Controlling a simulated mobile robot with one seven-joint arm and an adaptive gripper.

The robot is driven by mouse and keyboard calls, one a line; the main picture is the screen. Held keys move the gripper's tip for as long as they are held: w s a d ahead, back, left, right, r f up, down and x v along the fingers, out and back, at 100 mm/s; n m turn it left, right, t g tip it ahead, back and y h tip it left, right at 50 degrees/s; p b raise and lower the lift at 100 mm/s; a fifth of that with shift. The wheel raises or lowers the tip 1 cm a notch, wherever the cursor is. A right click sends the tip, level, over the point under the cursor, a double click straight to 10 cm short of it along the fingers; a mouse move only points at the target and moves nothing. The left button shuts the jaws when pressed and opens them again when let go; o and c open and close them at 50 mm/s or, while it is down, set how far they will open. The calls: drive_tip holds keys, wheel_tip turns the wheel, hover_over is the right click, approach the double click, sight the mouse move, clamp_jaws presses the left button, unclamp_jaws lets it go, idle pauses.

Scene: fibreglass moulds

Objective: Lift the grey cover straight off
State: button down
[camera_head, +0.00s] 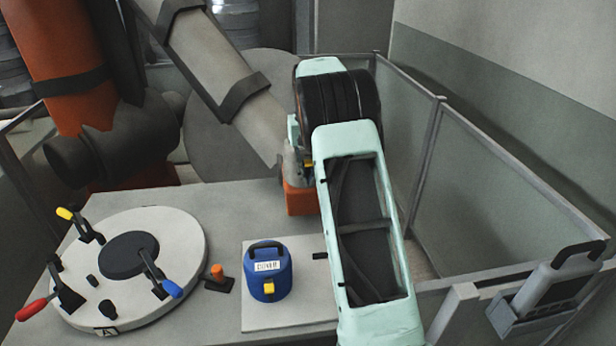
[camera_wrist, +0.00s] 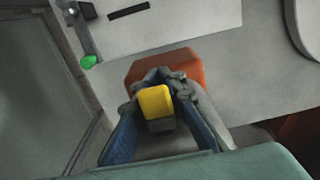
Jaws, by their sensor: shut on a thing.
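My gripper (camera_wrist: 156,90) is shut in the wrist view, with its fingers on either side of a yellow knob (camera_wrist: 156,102). The knob seems to belong to a grey cover (camera_wrist: 206,118), part of which shows beside the fingers. An orange-red base (camera_wrist: 190,62) lies beyond the fingertips. In the head view the orange base (camera_head: 300,200) stands at the table's back right edge, with a grey part (camera_head: 291,166) above it. My arm hides most of my gripper and the cover there. I cannot tell whether the cover touches the base.
A round pale mould (camera_head: 180,228) with red, yellow and blue clamp handles lies on the table (camera_head: 220,200) at left. A blue labelled canister (camera_head: 268,282) stands on a pale plate (camera_head: 300,322). A green knob (camera_wrist: 89,62) shows in the wrist view. Fence panels (camera_head: 500,190) stand at right.

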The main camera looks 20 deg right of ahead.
drive_tip(key=shift+r+p, duration=2.55)
drive_tip(key=shift+r, duration=3.5)
